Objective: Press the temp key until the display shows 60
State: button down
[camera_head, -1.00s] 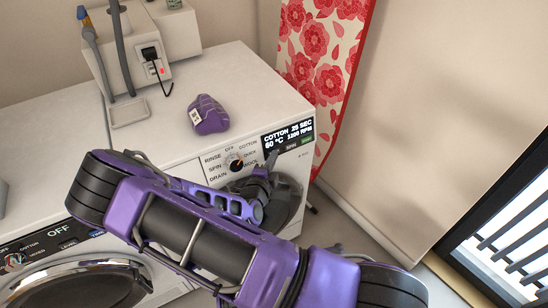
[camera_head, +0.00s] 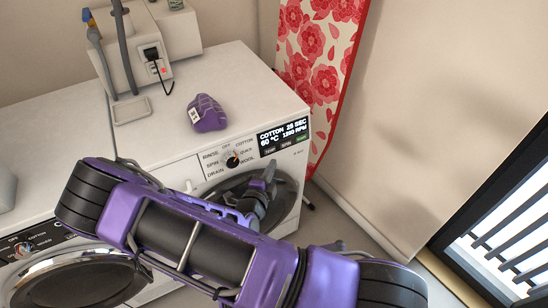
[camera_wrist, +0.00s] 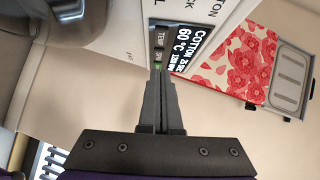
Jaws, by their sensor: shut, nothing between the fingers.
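The washing machine's display (camera_head: 283,138) is lit and reads COTTON, 60 °C; it also shows in the wrist view (camera_wrist: 183,45), turned sideways. The temp key (camera_head: 269,151) is a small dark key below the display; its TEMP label shows in the wrist view (camera_wrist: 160,40). My gripper (camera_head: 270,172) is shut and empty, in front of the machine just below the key row. In the wrist view its fingertips (camera_wrist: 161,71) point at the panel close to the keys. In the head view they stand apart from the temp key.
A programme dial (camera_head: 232,161) sits left of the display, and a round door lies below, partly behind my arm. A purple object (camera_head: 207,114) lies on the machine top. A second washer (camera_head: 40,242) stands at left. A floral ironing board (camera_head: 318,60) stands at right.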

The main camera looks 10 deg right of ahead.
jog(key=v, duration=0.7)
dwell(0.6)
